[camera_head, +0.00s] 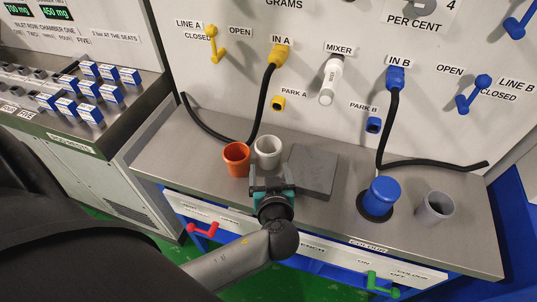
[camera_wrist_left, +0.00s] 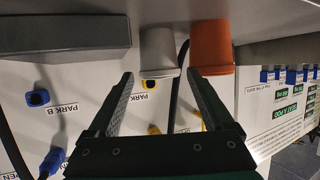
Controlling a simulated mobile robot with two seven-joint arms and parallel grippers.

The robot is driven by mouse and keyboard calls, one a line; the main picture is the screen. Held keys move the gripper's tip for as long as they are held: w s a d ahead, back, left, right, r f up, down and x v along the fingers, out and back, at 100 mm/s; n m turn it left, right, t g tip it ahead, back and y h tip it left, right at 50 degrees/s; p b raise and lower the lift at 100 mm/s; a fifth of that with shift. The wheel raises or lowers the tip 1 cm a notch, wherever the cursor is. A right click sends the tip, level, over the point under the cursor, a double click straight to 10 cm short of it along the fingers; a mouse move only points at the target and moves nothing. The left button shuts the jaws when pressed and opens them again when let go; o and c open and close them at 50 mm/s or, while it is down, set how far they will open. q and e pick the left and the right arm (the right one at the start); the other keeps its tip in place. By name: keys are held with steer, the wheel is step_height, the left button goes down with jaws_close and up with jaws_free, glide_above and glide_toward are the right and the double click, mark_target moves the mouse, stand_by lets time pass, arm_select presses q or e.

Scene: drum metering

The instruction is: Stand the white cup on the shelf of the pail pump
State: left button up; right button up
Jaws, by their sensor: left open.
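The white cup (camera_head: 268,152) stands upright on the steel bench, just right of the orange cup (camera_head: 236,158). My left gripper (camera_head: 270,184) is open and empty, in front of the white cup. In the left wrist view, which is upside down, the white cup (camera_wrist_left: 158,52) lies beyond the two fingertips (camera_wrist_left: 162,78), roughly in line with the gap between them. The orange cup (camera_wrist_left: 211,48) is beyond the other finger. I cannot pick out the pail pump or its shelf for certain. My right gripper is not in view.
A flat grey block (camera_head: 311,171) lies right of the white cup. A blue capped cylinder on a dark disc (camera_head: 382,197) and a grey cup (camera_head: 434,208) stand farther right. Hoses hang from the back panel. Red (camera_head: 203,230) and green (camera_head: 382,285) handles are on the bench front.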

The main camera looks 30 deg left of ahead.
mark_target(268, 147)
arm_select(q)
steer(key=x, duration=0.9)
steer(key=shift+w+b, duration=0.3)
steer(key=shift+b, duration=0.1)
steer(key=shift+r, duration=0.1)
steer(key=c, duration=1.2)
